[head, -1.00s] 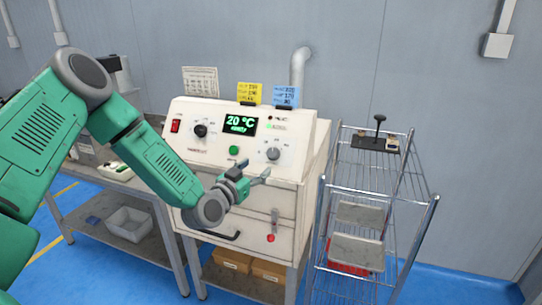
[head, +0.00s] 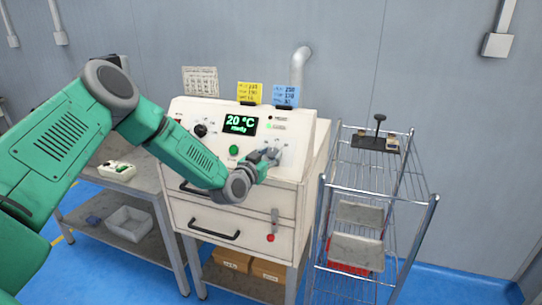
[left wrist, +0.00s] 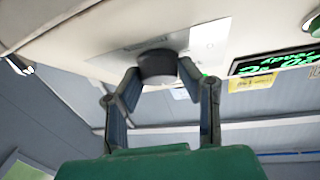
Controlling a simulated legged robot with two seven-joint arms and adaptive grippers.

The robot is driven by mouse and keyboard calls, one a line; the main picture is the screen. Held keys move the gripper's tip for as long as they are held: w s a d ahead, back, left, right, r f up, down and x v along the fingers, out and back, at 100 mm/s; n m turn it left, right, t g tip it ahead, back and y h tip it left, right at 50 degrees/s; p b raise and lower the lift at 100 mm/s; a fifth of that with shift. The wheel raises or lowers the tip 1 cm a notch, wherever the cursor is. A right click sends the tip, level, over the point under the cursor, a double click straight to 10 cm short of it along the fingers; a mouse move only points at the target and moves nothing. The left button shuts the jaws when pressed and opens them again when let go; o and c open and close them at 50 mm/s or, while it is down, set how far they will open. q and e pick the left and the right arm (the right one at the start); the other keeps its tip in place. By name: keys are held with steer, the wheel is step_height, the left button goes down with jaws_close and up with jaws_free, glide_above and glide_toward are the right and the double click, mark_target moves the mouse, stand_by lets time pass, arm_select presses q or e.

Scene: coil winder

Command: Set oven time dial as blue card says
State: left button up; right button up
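The oven (head: 245,190) is a white cabinet with a front panel. Its green display (head: 240,125) reads 20 °C. The blue card (head: 285,96) stands on top at the right; its small lines of writing are hard to read. My left gripper (head: 272,155) is at the panel's right-hand dial, mostly hiding it in the head view. In the left wrist view, the dark round dial (left wrist: 158,66) sits between the fingertips of my left gripper (left wrist: 159,72). The fingers are apart, one at each side; contact is unclear. The dial's setting is not readable. My right gripper is out of view.
A yellow card (head: 250,93) stands beside the blue one. A black knob (head: 200,130) and green button (head: 234,150) are also on the panel. A wire rack (head: 322,235) stands close at the right, a side table (head: 140,180) at the left.

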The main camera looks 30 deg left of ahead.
arm_select(q)
steer(key=shift+f, duration=0.1)
steer(key=shift+c, duration=0.9)
steer(key=shift+n, duration=0.3)
steer(key=n+y+b, duration=0.1)
steer(key=n+y, duration=0.1)
steer(key=n+y+b, duration=0.1)
steer(key=n, duration=0.1)
steer(key=shift+d+f+n+g+y, duration=0.15)
steer(key=shift+n+g+y, duration=0.15)
steer(key=shift+n+y, duration=0.1)
steer(key=n+y, duration=0.2)
steer(key=n, duration=0.1)
steer(key=shift+d+g+b, duration=0.1)
steer(key=shift+g+b, duration=0.25)
steer(key=shift+g, duration=0.05)
steer(key=shift+n+g+y, duration=0.8)
steer(key=shift+n+y, duration=0.2)
steer(key=shift+n, duration=1.1)
steer(key=o, duration=1.1)
steer(key=shift+o, duration=0.2)
